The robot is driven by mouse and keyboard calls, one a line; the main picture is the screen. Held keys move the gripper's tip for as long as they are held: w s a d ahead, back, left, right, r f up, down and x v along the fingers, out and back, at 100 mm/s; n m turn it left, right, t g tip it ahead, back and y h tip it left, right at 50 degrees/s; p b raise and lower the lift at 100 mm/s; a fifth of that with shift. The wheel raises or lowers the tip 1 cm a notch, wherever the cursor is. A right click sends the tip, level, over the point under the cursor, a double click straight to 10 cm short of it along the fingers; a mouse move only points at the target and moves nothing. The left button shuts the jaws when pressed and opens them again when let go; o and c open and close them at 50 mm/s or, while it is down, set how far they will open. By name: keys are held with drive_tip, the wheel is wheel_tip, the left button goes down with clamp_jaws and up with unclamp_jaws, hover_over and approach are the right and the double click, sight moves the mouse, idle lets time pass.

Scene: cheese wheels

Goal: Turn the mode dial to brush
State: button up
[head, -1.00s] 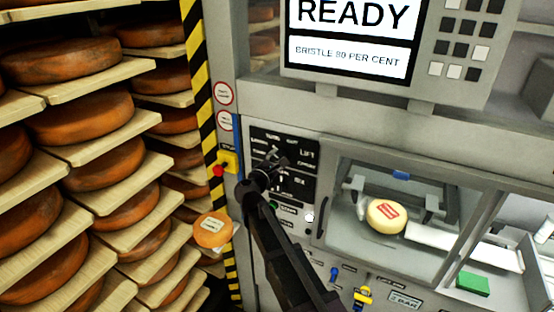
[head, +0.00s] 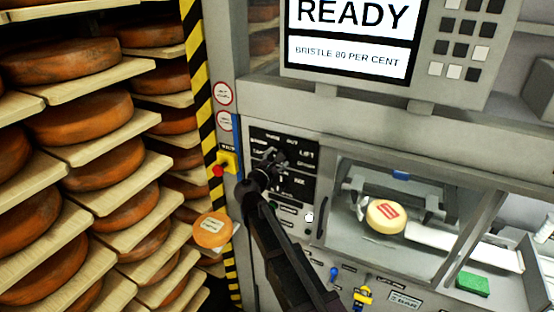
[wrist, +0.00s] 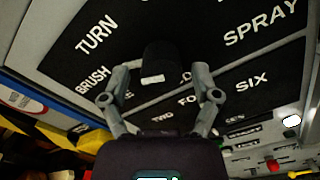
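The mode dial (wrist: 160,62) is a dark knob with a white mark on its lower part, on a black panel (wrist: 105,18). The labels TURN, BRUSH and SPRAY are readable around it in the wrist view; BRUSH is at the left. My gripper (wrist: 162,80) is open, one finger on each side of the knob, with gaps seeming to show on both sides. In the head view my gripper (head: 272,162) is in front of the panel and hides the dial. I cannot tell which label the dial points to.
A lower row of labels includes SIX (wrist: 251,82). A yellow box with a red button (head: 219,170) is left of the panel. A screen (head: 350,35) reads READY. A cheese wheel (head: 384,216) is behind the window. Shelves of cheese (head: 80,115) fill the left.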

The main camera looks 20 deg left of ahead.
drive_tip(key=shift+s, duration=0.15)
drive_tip(key=s, duration=1.1)
drive_tip(key=shift+s+a, duration=0.15)
drive_tip(key=shift+s, duration=0.25)
idle(0.4)
drive_tip(key=w+d+f+m+g+h+b, duration=0.25)
drive_tip(key=d+f+m, duration=0.25)
drive_tip(key=d, duration=0.5)
drive_tip(key=w+d+f+m+g+h+b, duration=0.1)
drive_tip(key=w+d+f+m+g, duration=0.2)
drive_tip(key=d+f, duration=0.5)
drive_tip(key=w+d+f+m+g+h+b, duration=0.25)
drive_tip(key=d+m, duration=0.35)
drive_tip(key=d, duration=0.6)
drive_tip(key=s+d+f+m+g+y+b, duration=0.2)
drive_tip(key=s+d+f+m+g, duration=0.3)
drive_tip(key=d, duration=0.6)
drive_tip(key=s+d+f+m+g+y+b, duration=0.3)
drive_tip(key=s+d+f+m+g+y, duration=0.1)
drive_tip(key=s+d+f+m, duration=0.3)
drive_tip(key=d+f+m+g, duration=0.1)
drive_tip(key=d+f+m, duration=0.1)
drive_tip(key=d+m, duration=0.1)
drive_tip(key=shift+s+d+f+y, duration=0.25)
drive_tip(key=shift+s+d+y, duration=0.05)
drive_tip(key=shift+d, duration=0.1)
